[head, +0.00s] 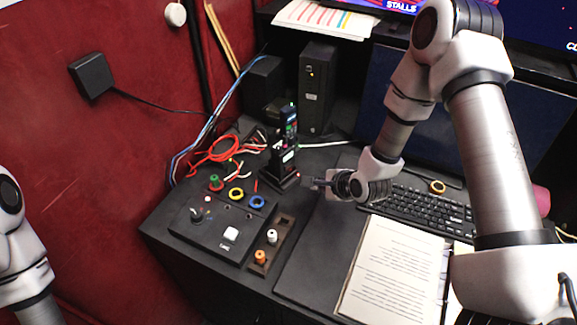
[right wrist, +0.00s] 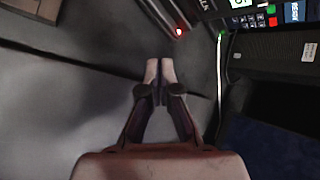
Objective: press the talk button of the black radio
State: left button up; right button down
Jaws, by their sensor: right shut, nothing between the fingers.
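The black radio (head: 289,122) stands upright in a dark charging base (head: 280,176) on the desk, with a small green light at its top. Its side button cannot be made out clearly. In the right wrist view, part of the radio (right wrist: 262,14) shows at the top right with a lit screen and red and green keys. My right gripper (head: 308,182) is just right of the base, low down. In the right wrist view my right gripper (right wrist: 160,68) is shut and empty, its tips short of the base's red light (right wrist: 179,31). My left gripper is out of view.
A control panel (head: 206,245) with buttons and knobs lies left front, beside a narrow tray (head: 284,222) of small pegs. A keyboard (head: 425,207) and open book (head: 392,275) are at right. Cables (head: 215,150) and black speaker boxes (head: 317,88) stand behind.

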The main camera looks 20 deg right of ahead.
aim_at(289, 169)
jog(key=w, duration=0.1)
jog(key=w+a+b, duration=0.1)
jog(key=w, duration=0.1)
jog(key=w+a, duration=0.1)
jog(key=w, duration=0.1)
jog(key=shift+a, duration=0.25)
jog(key=shift+w+a+b, duration=0.2)
jog(key=shift+w+b, duration=0.1)
jog(key=shift+w, duration=0.2)
jog(key=shift+s+r, duration=0.1)
jog(key=shift+r, duration=0.1)
dwell(0.5)
jog(key=shift+w+a, duration=0.15)
jog(key=shift+w, duration=0.25)
jog(key=shift+w+a, duration=0.2)
jog(key=shift+w, duration=0.25)
dwell(0.5)
dwell(1.4)
jog(key=shift+s+d, duration=0.35)
jog(key=shift+s, duration=0.5)
